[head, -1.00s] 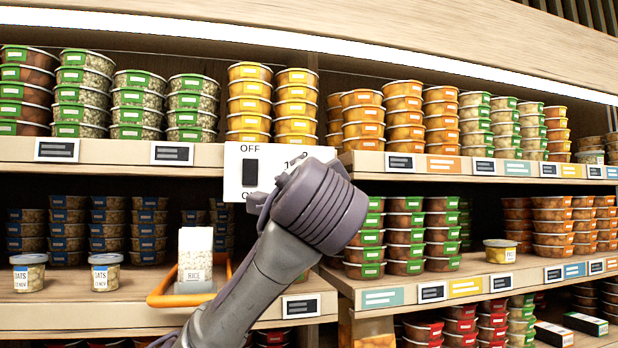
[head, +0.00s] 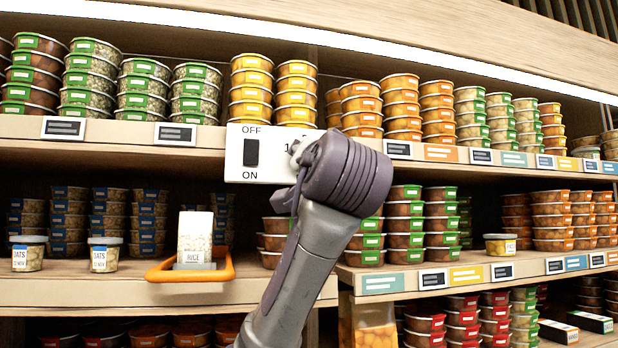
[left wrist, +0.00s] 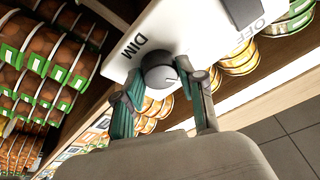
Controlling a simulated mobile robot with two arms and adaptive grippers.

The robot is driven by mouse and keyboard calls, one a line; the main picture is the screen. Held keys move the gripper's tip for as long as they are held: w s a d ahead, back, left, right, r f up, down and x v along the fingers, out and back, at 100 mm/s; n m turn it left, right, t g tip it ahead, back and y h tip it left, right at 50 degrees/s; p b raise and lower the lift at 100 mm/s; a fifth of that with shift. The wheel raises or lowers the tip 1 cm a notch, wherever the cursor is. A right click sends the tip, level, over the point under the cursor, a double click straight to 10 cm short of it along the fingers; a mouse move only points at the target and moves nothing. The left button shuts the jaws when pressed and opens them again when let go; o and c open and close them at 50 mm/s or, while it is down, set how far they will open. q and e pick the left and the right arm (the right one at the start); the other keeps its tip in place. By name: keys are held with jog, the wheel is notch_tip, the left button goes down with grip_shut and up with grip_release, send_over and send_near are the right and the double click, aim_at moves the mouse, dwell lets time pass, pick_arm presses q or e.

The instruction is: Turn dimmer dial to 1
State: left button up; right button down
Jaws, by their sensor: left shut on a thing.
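The white switch panel (head: 238,172) is on the upper shelf edge in the head view, with a black rocker switch (head: 251,153) between OFF and ON. My left gripper (head: 300,152) is at the panel's right part, covering the dial and most numbers; a "1" shows just left of it. In the left wrist view, the round grey dimmer dial (left wrist: 159,73) sits on the panel (left wrist: 178,35) beside the word DIM. My left gripper (left wrist: 165,78) is shut on the dial, a finger on either side. A pale mark shows on the dial's right part. My right gripper is out of view.
Stacked tubs with yellow lids (head: 250,88) stand above the panel. An orange-rimmed tray (head: 160,274) with a rice container (head: 195,238) sticks out on the shelf below, left of my arm. Green-lidded tubs (head: 404,223) stand right of my arm.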

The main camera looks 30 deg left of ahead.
pick_arm(q)
jog(key=shift+w+d+n+g+y+b, duration=0.1)
jog(key=shift+n+g+y+b, duration=0.55)
jog(key=shift+n, duration=1.45)
jog(key=shift+w+n+g+y+b, duration=0.1)
jog(key=shift+n+g+y+b, duration=0.5)
jog(key=shift+n, duration=1.5)
jog(key=shift+s+g, duration=0.1)
jog(key=shift+g, duration=0.25)
jog(key=o, duration=1.1)
jog(key=shift+o, duration=0.2)
jog(key=v, duration=1.2)
jog(key=shift+f, duration=0.1)
